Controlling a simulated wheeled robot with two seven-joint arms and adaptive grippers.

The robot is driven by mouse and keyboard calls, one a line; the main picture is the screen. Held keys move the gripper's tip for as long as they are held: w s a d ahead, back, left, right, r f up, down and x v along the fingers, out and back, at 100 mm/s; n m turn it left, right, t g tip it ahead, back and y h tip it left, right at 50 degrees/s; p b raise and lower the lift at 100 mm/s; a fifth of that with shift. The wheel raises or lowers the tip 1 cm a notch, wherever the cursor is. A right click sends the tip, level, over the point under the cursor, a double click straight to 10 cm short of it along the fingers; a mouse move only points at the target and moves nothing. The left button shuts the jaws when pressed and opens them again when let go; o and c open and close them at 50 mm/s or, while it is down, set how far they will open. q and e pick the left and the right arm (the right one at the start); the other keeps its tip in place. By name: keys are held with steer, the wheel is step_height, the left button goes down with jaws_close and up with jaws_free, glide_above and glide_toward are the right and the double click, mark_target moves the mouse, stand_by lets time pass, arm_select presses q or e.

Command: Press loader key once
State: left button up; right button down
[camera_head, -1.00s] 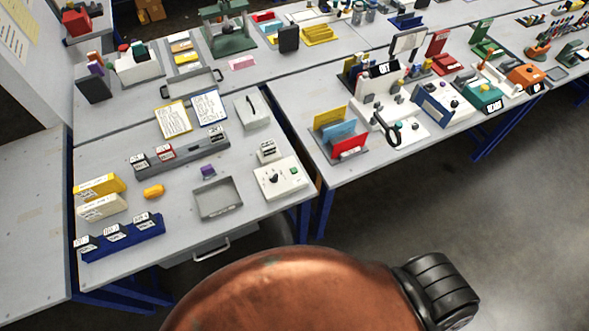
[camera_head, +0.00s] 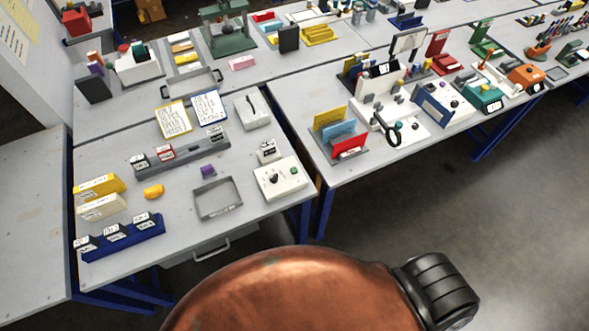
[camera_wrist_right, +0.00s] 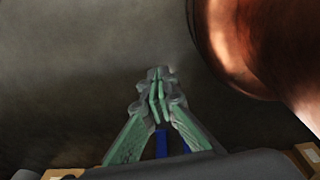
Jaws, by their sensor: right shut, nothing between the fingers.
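A white control box (camera_head: 281,184) with a dark knob and a green button (camera_head: 294,170) sits at the front right of the near-left table. I cannot tell which part, if any, is the loader key; labels are too small to read. A long grey bar (camera_head: 185,152) with labelled blocks and a blue rack (camera_head: 124,240) with labelled blocks are on the same table. My right gripper (camera_wrist_right: 157,98) shows in the right wrist view, its greenish fingers together and empty, over dark floor, away from any object. My left gripper is in neither view.
A grey tray (camera_head: 218,199), a yellow-orange piece (camera_head: 154,191) and a small purple piece (camera_head: 208,171) lie on the near table. A second table (camera_head: 340,172) to the right holds a file rack (camera_head: 338,135) and several devices. Open floor (camera_head: 440,200) lies in front.

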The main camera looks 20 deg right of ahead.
step_height(320, 180, up, 60)
steer(key=m+t+y+p, duration=0.1)
steer(key=m+t+p, duration=0.75)
steer(key=p, duration=1.55)
glide_above(295, 171)
steer(key=shift+f, duration=0.25)
step_height(295, 171, down, 8)
steer(key=b, duration=0.8)
steer(key=shift+r, duration=0.2)
steer(key=shift+f, duration=0.6)
steer(key=shift+f+b, duration=0.1)
steer(key=shift+b, duration=0.2)
